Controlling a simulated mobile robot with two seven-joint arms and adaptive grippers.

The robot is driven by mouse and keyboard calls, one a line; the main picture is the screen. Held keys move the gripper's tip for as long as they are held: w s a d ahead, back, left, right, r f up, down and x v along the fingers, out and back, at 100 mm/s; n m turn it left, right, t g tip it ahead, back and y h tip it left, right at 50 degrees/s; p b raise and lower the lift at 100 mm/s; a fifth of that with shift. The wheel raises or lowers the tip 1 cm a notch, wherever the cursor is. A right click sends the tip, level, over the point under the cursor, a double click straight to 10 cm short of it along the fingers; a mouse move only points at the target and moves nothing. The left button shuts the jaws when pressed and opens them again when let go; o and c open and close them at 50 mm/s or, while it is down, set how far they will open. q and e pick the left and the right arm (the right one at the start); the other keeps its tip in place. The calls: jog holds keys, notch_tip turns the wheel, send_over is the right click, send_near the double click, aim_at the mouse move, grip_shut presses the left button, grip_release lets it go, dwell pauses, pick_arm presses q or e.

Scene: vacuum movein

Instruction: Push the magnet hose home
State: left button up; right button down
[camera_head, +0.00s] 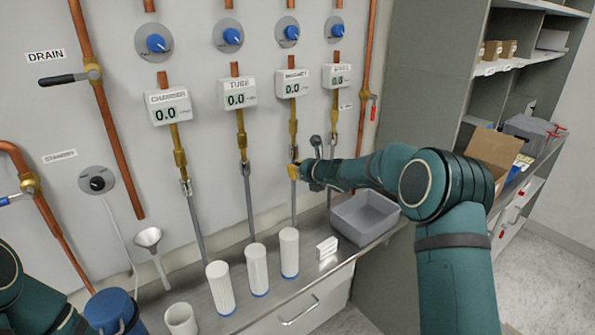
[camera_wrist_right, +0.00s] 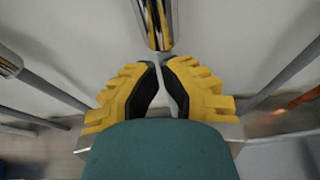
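The magnet meter (camera_head: 293,83), reading 0.0, is third from the left on the wall. A brass fitting (camera_head: 293,128) hangs below it. The grey magnet hose (camera_head: 294,205) runs from there down behind a white cylinder. My right gripper (camera_head: 294,172), with yellow fingers, is at the hose's upper end, just below the fitting. In the right wrist view the fingers (camera_wrist_right: 160,85) are closed around the hose, right under the metal-and-brass connector (camera_wrist_right: 157,28). How far the hose sits in the fitting cannot be told. My left arm shows at the lower left, its gripper out of view.
The chamber hose (camera_head: 197,230) and tube hose (camera_head: 249,205) hang to the left; another line hangs to the right. A grey bin (camera_head: 365,217), a small white block (camera_head: 327,248) and white cylinders (camera_head: 256,270) stand on the counter below. A shelf unit (camera_head: 435,75) stands to the right.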

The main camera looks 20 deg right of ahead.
jog(key=shift+r, duration=0.1)
notch_tip(320, 180, up, 4)
jog(key=p, duration=0.3)
jog(key=shift+r, duration=0.2)
pick_arm(q)
jog(key=r, duration=0.3)
jog(key=shift+w+a, duration=0.1)
jog(key=shift+w, duration=0.3)
jog(key=shift+f, duration=0.1)
pick_arm(e)
jog(key=shift+f, duration=0.2)
jog(key=shift+f+b, duration=0.25)
jog(key=shift+b, duration=0.1)
pick_arm(q)
jog(key=f+b, duration=0.1)
jog(key=s+f+b, duration=0.1)
jog(key=f, duration=0.1)
jog(key=a+f+b, duration=0.1)
jog(key=shift+s+a+f+b, duration=0.1)
jog(key=shift+s+f+b, duration=0.05)
jog(key=shift+b, duration=0.2)
pick_arm(e)
send_near(294, 157)
jog(key=f, duration=0.1)
jog(key=s+f, duration=0.1)
jog(key=shift+s+d+f, duration=0.25)
jog(key=shift+d+f, duration=0.1)
